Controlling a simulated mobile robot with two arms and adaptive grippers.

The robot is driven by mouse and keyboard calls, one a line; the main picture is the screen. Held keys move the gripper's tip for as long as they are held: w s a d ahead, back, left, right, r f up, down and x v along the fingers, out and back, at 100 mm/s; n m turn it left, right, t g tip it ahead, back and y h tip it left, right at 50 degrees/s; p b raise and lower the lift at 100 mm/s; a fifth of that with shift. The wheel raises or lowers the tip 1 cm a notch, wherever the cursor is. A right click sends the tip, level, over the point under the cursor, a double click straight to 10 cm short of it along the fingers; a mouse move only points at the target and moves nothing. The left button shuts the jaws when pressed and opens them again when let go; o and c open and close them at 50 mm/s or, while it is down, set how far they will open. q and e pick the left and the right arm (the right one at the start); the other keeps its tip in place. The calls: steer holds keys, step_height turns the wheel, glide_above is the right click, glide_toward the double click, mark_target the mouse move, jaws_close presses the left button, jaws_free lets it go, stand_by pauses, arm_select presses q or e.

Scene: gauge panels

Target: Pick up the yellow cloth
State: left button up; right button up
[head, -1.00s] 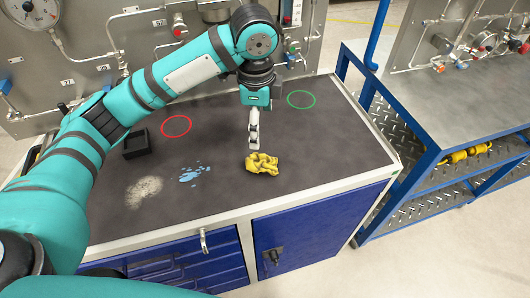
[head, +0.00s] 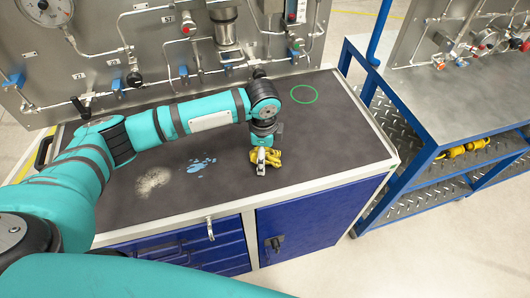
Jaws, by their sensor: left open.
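The yellow cloth (head: 272,157) lies crumpled on the dark bench top (head: 330,135), near its front edge. My left gripper (head: 261,170) points down right at the cloth and hides part of it. Its fingers look apart, and cloth shows behind and to the right of them. I cannot tell whether the fingers touch the cloth. My right gripper is not in view.
A green ring (head: 304,94) is marked on the bench top. A blue spill (head: 201,164) and a pale powdery patch (head: 153,179) lie left of the cloth. The gauge panel (head: 120,60) rises behind. A blue-framed cart (head: 430,110) stands at the right.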

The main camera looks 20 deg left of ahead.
arm_select(q)
steer(key=shift+f, duration=0.2)
steer(key=c, duration=0.6)
steer(key=shift+c, duration=1.1)
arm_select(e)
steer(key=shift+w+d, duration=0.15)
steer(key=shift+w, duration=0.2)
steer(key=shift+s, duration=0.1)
arm_select(q)
steer(key=shift+r+b, duration=0.3)
steer(key=shift+r, duration=0.2)
step_height(320, 180, up, 2)
steer(key=shift+r+b, duration=0.1)
steer(key=shift+b, duration=0.35)
steer(key=s+d+r+b, duration=0.1)
steer(key=s+d, duration=0.2)
steer(key=s, duration=0.4)
steer(key=s+d+b, duration=0.1)
steer(key=s+d, duration=0.2)
steer(key=s, duration=0.5)
steer(key=shift+r+b, duration=0.4)
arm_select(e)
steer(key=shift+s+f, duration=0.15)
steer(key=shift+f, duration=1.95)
